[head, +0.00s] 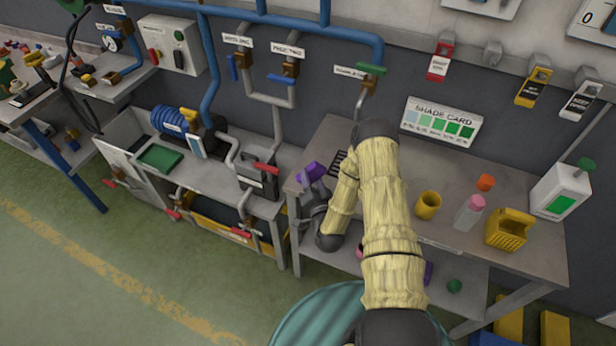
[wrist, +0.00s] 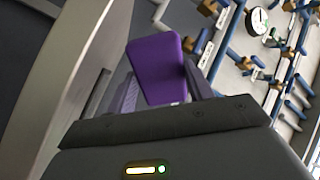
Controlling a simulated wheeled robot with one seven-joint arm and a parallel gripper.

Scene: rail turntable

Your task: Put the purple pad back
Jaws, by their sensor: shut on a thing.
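The purple pad (wrist: 160,68) is in my gripper (wrist: 158,90), between its two fingers in the wrist view. It is a flat block with rounded corners, and its lower part lies between the fingers. In the head view the pad (head: 312,171) shows as a small purple piece at the left end of the right-hand table, just beyond my dark gripper (head: 312,188). My gripper is shut on the pad. My arm hides part of the table, and I cannot tell whether the pad touches anything besides the fingers.
The right-hand table (head: 460,222) carries a yellow cup (head: 427,206), a pink-capped bottle (head: 469,213), a yellow basket (head: 509,230) and an orange piece (head: 486,182). A shade card (head: 440,121) stands at its back. Blue pipes (head: 290,28) run along the wall. Green floor (head: 90,270) is clear at left.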

